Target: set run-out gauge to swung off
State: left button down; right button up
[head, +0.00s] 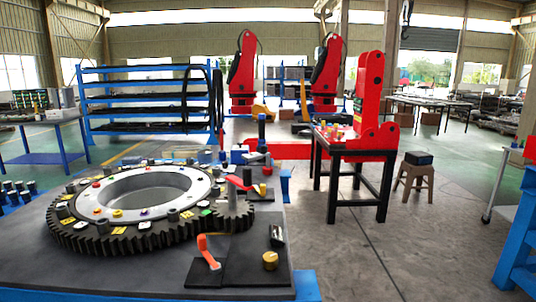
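A large dark toothed ring (75,235) with a pale inner ring (112,200) lies on the grey table at left. Small coloured pieces and tags sit around its top. A red lever-like arm (238,184) stands at the ring's right side, by a small pinion. An orange bent handle (203,243) rises from a dark plate (185,268) in front of the ring. I cannot tell which of these two, if either, is the run-out gauge, nor how it is set. Neither of my grippers is in view.
A brass knob (270,260) and a dark-and-silver piece (277,235) stand at the table's front right. A black stand (350,157) carries a red machine (370,95) behind. A stool (413,180) stands to its right. The floor between table and blue frame (520,250) is clear.

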aim_at(252, 156)
jog(key=i+l, duration=0.75)
jog(key=i+l+u, duration=0.15)
jog(key=i+l, duration=0.65)
jog(key=k+l, duration=0.05)
jog(key=l, duration=0.05)
